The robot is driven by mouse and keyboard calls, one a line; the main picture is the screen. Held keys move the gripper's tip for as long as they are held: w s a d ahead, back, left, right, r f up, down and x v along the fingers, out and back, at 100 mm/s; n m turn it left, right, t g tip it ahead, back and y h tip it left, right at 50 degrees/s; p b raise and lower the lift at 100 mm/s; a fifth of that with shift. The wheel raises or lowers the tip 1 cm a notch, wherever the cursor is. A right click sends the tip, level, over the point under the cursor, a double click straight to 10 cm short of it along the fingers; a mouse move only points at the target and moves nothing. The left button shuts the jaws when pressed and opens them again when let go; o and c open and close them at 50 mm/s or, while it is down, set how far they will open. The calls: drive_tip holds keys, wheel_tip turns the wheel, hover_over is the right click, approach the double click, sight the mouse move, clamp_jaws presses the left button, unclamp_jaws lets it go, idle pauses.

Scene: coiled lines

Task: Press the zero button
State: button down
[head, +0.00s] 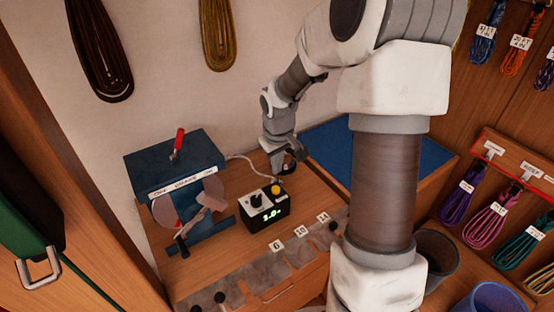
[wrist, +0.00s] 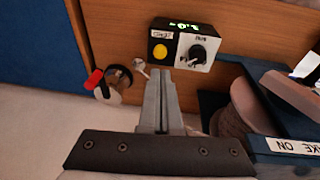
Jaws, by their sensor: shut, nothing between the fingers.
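The yellow button (head: 275,189) sits on the top of a small black box (head: 266,218) with a white panel, a dark knob (head: 257,201) and a lit green display. In the wrist view the yellow button (wrist: 160,51) is next to a small label too blurred to read, with the knob (wrist: 197,53) to its right. My gripper (head: 279,172) is shut and empty, behind the box and close to the button. In the wrist view its fingertips (wrist: 161,72) point toward the button, just short of it in the picture. I cannot tell the exact height gap.
A blue machine (head: 176,165) with a red-handled lever stands left of the box. A pale cable runs behind the box. A blue mat (head: 345,150) lies to the right. Numbered slots line the bench front, and coiled lines hang on the walls.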

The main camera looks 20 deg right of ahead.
sight(276, 190)
drive_tip(key=x, duration=0.9)
drive_tip(key=shift+s, duration=0.1)
drive_tip(key=shift+s+b+x, duration=0.2)
drive_tip(key=shift+b+x, duration=0.75)
drive_tip(key=shift+x, duration=0.05)
drive_tip(key=shift+s+a, duration=0.1)
drive_tip(key=shift+r+p, duration=0.3)
drive_tip(key=shift+p, duration=0.05)
drive_tip(key=p+v, duration=0.1)
drive_tip(key=v, duration=1.2)
drive_tip(key=shift+r+p, duration=0.35)
drive_tip(key=shift+r, duration=0.05)
